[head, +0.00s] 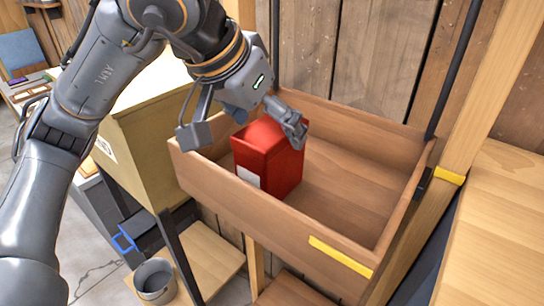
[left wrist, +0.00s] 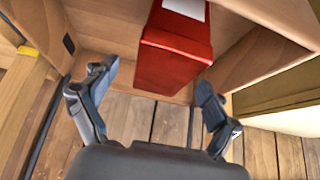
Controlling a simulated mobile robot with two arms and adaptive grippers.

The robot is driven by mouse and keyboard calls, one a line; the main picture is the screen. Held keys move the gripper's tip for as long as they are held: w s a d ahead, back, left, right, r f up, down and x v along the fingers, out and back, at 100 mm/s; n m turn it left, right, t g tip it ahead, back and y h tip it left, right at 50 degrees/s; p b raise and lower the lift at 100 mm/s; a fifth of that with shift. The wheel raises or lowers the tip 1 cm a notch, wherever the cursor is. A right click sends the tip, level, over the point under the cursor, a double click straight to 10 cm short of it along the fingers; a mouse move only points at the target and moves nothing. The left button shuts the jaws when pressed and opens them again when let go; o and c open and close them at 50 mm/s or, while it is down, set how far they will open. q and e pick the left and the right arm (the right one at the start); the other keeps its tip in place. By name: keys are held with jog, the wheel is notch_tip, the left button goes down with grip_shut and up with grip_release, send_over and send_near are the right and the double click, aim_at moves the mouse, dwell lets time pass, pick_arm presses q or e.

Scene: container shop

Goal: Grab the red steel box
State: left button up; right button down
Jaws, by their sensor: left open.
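The red steel box (head: 268,160) stands upright in the left end of a wooden tray (head: 358,190) in the head view, with a white label low on its front. My left gripper (head: 240,130) is open at the box, one finger to the left of it and the other at its upper right edge. In the left wrist view the box (left wrist: 174,50) shows between and beyond the two spread fingers of the left gripper (left wrist: 155,95), with gaps on both sides. I cannot tell whether a finger touches it. My right gripper is not in view.
The tray has raised wooden walls, and its right part is empty. A yellowish cabinet (head: 150,125) stands to the left. A grey bucket (head: 156,281) is on a wooden board below. A wooden post and a pale wooden surface (head: 500,220) are at the right.

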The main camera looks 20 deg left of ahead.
pick_arm(q)
jog(key=shift+x, duration=0.75)
jog(key=shift+w+f+p, duration=0.1)
jog(key=shift+w+p, duration=0.05)
jog(key=shift+p, duration=0.15)
jog(key=shift+w+f+p, duration=0.25)
jog(key=shift+f+p, duration=0.05)
jog(key=shift+p, duration=0.05)
jog(key=p+x, duration=0.1)
jog(key=x, duration=0.2)
jog(key=shift+w+f, duration=0.15)
jog(key=shift+w, duration=0.05)
jog(key=shift+w+f, duration=0.15)
jog(key=shift+f, duration=0.1)
jog(key=c, duration=1.6)
grip_shut()
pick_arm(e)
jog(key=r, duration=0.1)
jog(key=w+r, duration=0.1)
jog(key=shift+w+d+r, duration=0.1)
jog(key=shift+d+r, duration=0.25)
pick_arm(q)
jog(key=shift+r, duration=0.15)
